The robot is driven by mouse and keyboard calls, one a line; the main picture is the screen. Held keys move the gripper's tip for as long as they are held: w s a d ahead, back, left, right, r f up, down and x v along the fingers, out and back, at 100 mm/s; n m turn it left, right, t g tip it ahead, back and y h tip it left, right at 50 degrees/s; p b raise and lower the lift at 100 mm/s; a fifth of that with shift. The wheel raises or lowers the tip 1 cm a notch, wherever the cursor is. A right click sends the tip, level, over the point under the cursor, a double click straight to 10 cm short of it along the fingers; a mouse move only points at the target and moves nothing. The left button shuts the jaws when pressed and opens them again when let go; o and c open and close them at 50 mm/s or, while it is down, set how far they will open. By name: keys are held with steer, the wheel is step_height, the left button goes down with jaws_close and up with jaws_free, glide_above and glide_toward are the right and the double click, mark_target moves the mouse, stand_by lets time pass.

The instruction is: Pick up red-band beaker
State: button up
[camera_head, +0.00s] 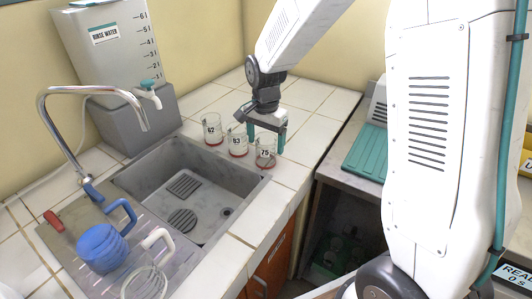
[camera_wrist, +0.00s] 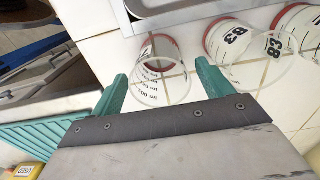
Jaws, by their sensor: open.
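Three clear glass beakers with red bands near their bases stand in a row on the white tiled counter. The right one, marked 75 (camera_head: 265,154), is nearest my gripper (camera_head: 266,137). The middle beaker (camera_head: 238,143) and the one marked 62 (camera_head: 212,130) stand to its left. In the wrist view my gripper (camera_wrist: 163,88) is open, its teal fingers pointing toward the nearest beaker (camera_wrist: 160,72), which lies between and just beyond the tips. The beaker marked 83 (camera_wrist: 240,42) is close beside the right finger. I cannot tell whether any finger touches glass.
A grey sink (camera_head: 195,185) lies in front of the beakers. A rinse water tank (camera_head: 110,60) with a tap stands at back left. A blue jug (camera_head: 103,248) and a clear jug (camera_head: 145,282) stand on the drainboard. A teal mat (camera_head: 366,152) lies right of a gap.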

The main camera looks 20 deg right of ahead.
steer(key=shift+f, duration=0.8)
steer(key=c, duration=1.1)
steer(key=shift+r, duration=0.1)
